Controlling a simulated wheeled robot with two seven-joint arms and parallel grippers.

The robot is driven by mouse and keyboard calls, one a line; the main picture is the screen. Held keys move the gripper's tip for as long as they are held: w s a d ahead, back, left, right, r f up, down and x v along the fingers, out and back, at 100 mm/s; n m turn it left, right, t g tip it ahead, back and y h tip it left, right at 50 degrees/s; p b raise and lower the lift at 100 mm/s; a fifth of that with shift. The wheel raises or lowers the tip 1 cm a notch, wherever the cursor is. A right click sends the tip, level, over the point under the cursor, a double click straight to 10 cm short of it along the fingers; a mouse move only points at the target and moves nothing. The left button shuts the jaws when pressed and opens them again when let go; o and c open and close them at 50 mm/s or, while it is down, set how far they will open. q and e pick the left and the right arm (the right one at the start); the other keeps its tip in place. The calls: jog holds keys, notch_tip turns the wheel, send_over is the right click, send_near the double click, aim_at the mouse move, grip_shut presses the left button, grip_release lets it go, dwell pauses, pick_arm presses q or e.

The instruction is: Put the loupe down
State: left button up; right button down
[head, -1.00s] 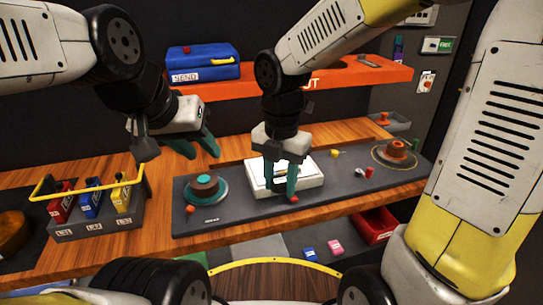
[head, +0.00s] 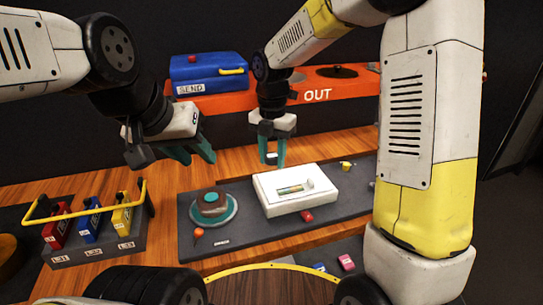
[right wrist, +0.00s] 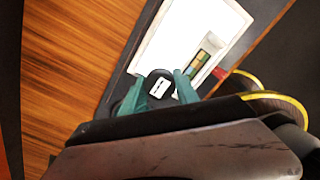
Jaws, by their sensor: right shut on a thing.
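My right gripper (head: 272,163) is shut on a small black thing with a white patch, likely the loupe (right wrist: 160,84). In the right wrist view the loupe sits between the teal fingertips. In the head view the right gripper is by the back left edge of a white light box (head: 270,204); its exact height is unclear. A strip with coloured patches (head: 291,188) lies on the box. My left gripper (head: 194,153) is open and empty, above and behind the round dial on the grey panel.
The grey panel (head: 245,238) carries a teal-rimmed dial (head: 211,207), an orange knob (head: 198,233) and a small red piece (head: 307,215). An orange shelf (head: 225,102) with a blue box (head: 207,72) runs behind. Bare wood shows behind the panel. Red, blue and yellow holders stand left.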

aim_at(272, 165)
jog(key=shift+w+a, duration=0.1)
jog(key=shift+w, duration=0.45)
jog(key=shift+w+f, duration=0.25)
jog(key=shift+f, duration=1.55)
jog(key=c, duration=0.9)
grip_release()
jog(key=shift+f, duration=0.15)
